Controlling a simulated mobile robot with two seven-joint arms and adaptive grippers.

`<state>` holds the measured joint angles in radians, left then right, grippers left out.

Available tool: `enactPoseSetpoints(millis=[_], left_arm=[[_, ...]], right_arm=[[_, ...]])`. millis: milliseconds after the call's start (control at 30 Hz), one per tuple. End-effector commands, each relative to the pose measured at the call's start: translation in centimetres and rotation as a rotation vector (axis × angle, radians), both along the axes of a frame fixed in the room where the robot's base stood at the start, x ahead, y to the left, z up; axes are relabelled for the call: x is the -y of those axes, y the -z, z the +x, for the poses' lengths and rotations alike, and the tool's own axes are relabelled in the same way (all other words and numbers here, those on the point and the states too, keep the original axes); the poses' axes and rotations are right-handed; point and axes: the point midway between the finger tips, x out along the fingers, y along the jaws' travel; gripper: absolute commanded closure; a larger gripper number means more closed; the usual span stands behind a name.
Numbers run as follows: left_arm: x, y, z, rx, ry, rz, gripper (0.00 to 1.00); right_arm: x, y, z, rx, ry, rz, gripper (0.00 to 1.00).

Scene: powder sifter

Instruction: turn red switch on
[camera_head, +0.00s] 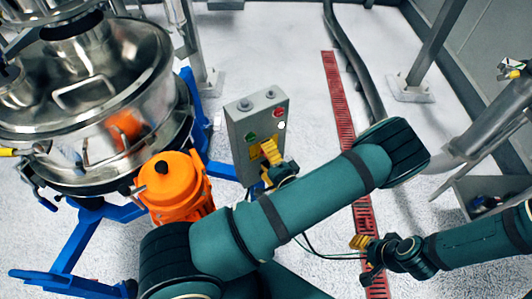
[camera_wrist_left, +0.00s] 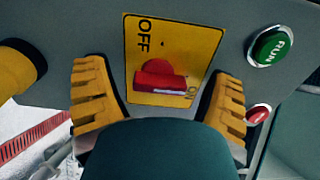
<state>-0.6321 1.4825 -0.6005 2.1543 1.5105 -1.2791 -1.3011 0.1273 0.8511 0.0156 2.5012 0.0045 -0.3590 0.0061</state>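The red switch (camera_wrist_left: 158,76) is a rotary knob on a yellow plate (camera_wrist_left: 190,48) marked OFF and ON in the left wrist view. The plate is on the front of a grey control box (camera_head: 240,140) in the head view. My left gripper (camera_head: 272,162) is at the front of this box and partly hides the plate there. In the left wrist view its yellow fingers (camera_wrist_left: 158,80) are open, one on each side of the knob, with gaps visible. My right gripper (camera_head: 362,260) is low at the right, away from the box, with its fingers apart and empty.
A green RUN button (camera_wrist_left: 270,46) and a red button (camera_wrist_left: 258,114) are beside the plate. A steel sifter (camera_head: 90,90) with an orange motor (camera_head: 175,187) and blue frame stands left. A red floor grate (camera_head: 338,100) and a dark hose (camera_head: 350,50) lie right.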

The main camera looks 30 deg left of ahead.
Motion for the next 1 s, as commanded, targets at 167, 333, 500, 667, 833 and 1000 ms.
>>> enactPoseSetpoints(millis=[167,333,500,667,833,1000], left_arm=[[0.1,0.0,0.0,0.002,0.001,0.000,0.17],[1.5,-0.1,-0.7,0.002,0.003,0.000,0.17],[4.6,0.0,-2.1,0.002,0.005,-0.001,0.17],[7.4,0.0,-3.6,0.001,0.003,-0.002,0.17],[9.6,0.0,-4.7,0.001,0.001,0.000,0.17],[10.6,0.0,-5.3,0.000,0.000,0.001,0.17]], right_arm=[[0.0,0.0,0.0,0.000,0.000,0.000,0.53],[0.0,0.0,0.0,0.000,0.000,0.000,0.53],[0.0,0.0,0.0,0.000,0.000,0.000,0.53],[0.0,0.0,0.0,0.000,0.000,0.000,0.53],[0.0,0.0,0.0,0.000,0.000,0.000,0.53],[0.0,0.0,0.0,0.000,0.000,0.000,0.53]])
